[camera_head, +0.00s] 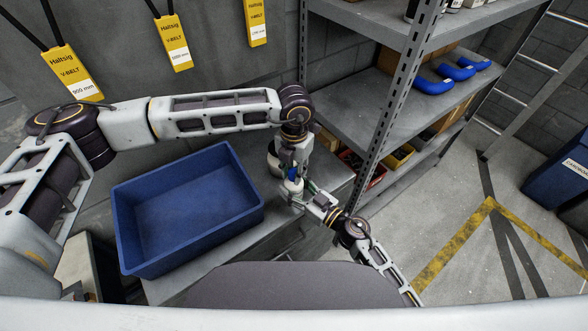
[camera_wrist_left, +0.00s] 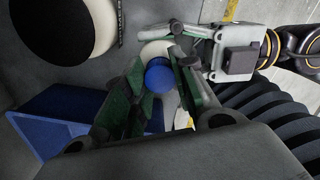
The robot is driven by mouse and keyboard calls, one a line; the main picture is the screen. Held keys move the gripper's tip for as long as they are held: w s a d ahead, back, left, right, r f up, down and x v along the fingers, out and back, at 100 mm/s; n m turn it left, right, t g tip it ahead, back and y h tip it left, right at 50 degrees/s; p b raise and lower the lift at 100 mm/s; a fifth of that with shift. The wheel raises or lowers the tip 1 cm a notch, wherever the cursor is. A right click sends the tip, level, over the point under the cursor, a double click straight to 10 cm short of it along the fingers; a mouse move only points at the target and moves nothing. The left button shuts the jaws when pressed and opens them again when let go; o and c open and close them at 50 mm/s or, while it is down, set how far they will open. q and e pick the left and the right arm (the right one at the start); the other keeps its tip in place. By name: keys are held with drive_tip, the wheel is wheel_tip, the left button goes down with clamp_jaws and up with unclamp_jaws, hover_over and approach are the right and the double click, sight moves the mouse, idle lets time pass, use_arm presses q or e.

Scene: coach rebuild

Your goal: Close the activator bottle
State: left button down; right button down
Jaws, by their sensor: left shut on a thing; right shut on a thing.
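The activator bottle (camera_wrist_left: 156,48) is a pale, round shape in the left wrist view, largely hidden by the grippers. Its blue cap (camera_wrist_left: 158,75) sits between the green-padded fingers of my left gripper (camera_wrist_left: 158,84); the cap also shows as a small blue spot in the head view (camera_head: 293,174). My left gripper points down from above and is shut on the cap. My right gripper (camera_wrist_left: 175,40) comes in from the side and is shut on the bottle, just below the left one. Whether the cap is seated on the bottle's neck cannot be told.
An empty blue crate (camera_head: 190,258) stands on the grey bench (camera_head: 215,277), left of the grippers. A metal shelf rack (camera_head: 345,110) with blue pipe elbows (camera_head: 457,72) stands close on the right. Yellow V-belt tags (camera_head: 173,43) hang on the back wall.

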use_arm(q)
drive_tip(key=m, duration=0.8)
drive_tip(key=shift+m, duration=0.3)
drive_tip(key=m, duration=0.8)
drive_tip(key=c, duration=1.1)
unclamp_jaws()
wheel_tip(320, 180, up, 12)
